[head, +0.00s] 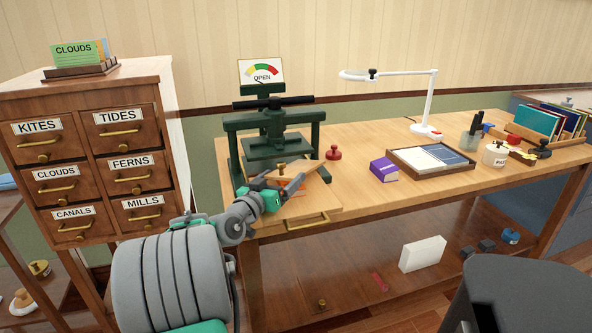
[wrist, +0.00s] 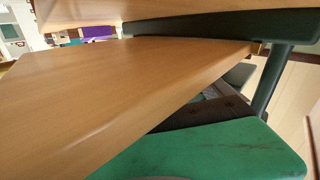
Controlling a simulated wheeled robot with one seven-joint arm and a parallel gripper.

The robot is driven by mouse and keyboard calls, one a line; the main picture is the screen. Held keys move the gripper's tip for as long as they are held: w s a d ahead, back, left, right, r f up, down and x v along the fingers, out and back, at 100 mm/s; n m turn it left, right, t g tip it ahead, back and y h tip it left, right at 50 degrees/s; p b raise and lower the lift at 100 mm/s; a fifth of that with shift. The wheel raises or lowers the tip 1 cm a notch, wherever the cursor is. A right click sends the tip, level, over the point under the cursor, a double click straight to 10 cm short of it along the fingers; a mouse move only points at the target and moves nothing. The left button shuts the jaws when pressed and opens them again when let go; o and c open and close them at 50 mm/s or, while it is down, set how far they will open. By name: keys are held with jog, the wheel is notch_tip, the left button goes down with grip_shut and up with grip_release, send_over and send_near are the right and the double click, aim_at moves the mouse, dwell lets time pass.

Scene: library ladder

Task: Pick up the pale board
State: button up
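A pale wooden board (head: 302,172) shows in the head view, tilted at the front of the dark green press (head: 268,142). My gripper (head: 277,190) is at the board's left end, in front of the press. In the wrist view, the board (wrist: 130,85) fills much of the picture and a green finger part (wrist: 215,155) lies close along its lower edge. The other finger is not clear, so I cannot tell whether the gripper is closed on the board. An orange item (head: 292,187) shows under the board.
The press stands on a wooden table (head: 345,185) with a red-knobbed stamp (head: 333,153), a purple box (head: 384,168) and a tray (head: 435,172). A cabinet of labelled drawers (head: 95,165) stands at left. A white lamp (head: 428,105) stands behind the tray.

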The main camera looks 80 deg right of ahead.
jog(key=c, duration=1)
